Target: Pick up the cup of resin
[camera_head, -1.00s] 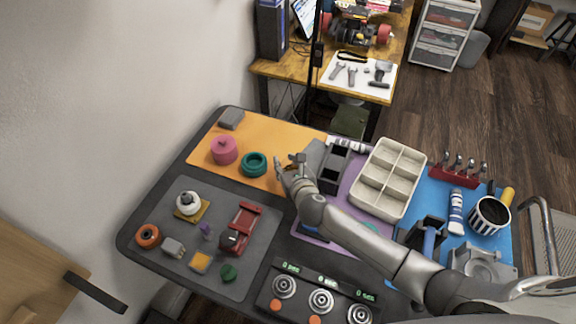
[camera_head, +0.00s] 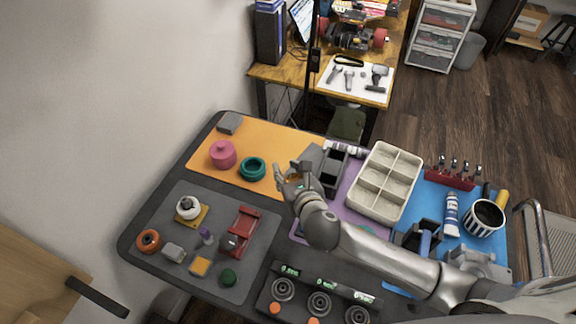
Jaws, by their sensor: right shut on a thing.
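My right gripper (camera_head: 291,174) is over the right part of the orange mat (camera_head: 284,137), beside a dark grey organizer. Its fingers are closed around a small amber-brown thing, apparently the cup of resin (camera_head: 293,180). Fingers and wrist hide most of this cup. I cannot tell whether it touches the mat or is just above it. My left gripper is not in view.
A teal ring-shaped dish (camera_head: 253,169) and a pink lidded pot (camera_head: 222,155) stand left of the gripper. The dark organizer (camera_head: 334,170) and a beige compartment tray (camera_head: 385,183) stand to the right. A striped cup (camera_head: 485,218) is at the far right.

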